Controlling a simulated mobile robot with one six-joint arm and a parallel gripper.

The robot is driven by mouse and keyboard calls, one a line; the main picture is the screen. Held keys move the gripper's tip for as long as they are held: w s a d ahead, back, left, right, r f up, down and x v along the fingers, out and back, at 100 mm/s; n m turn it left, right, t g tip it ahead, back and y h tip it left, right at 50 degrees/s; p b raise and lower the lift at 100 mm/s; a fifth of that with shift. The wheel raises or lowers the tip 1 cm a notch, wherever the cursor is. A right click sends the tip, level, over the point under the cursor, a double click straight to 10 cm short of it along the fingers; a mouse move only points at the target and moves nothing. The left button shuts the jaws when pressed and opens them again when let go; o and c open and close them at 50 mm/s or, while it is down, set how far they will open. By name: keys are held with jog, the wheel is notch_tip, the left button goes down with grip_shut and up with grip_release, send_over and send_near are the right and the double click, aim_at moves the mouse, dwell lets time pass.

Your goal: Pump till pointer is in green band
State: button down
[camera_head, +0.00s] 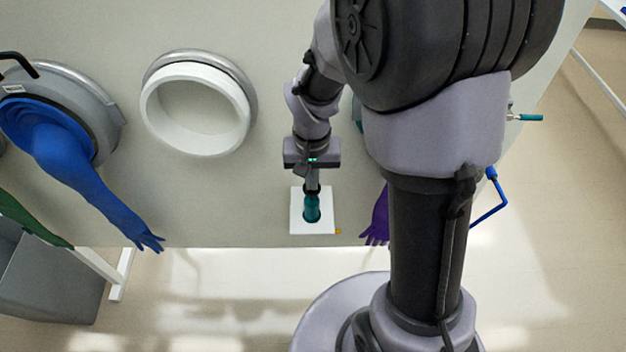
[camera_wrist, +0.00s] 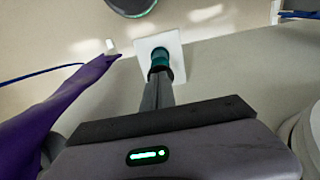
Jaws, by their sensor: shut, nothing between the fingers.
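A teal pump button (camera_head: 311,209) stands out from a square white plate (camera_head: 325,222) low on the grey panel. In the head view my gripper (camera_head: 311,190) is at the top of the teal button, fingers together. In the wrist view the closed fingers point at the teal button (camera_wrist: 160,62) on the white plate (camera_wrist: 172,42) and seem to touch it. How far the button is pressed I cannot tell. No gauge, pointer or green band is visible; my arm hides part of the panel.
A blue glove (camera_head: 85,180) hangs from a port at left, beside an empty white ring port (camera_head: 195,110). A purple glove (camera_head: 378,218) hangs close right of the plate; it also shows in the wrist view (camera_wrist: 50,115). A blue handle (camera_head: 490,200) sticks out further right.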

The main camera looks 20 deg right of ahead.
notch_tip(320, 180, up, 10)
jog(key=p, duration=0.1)
jog(key=shift+p, duration=0.35)
dwell(1.9)
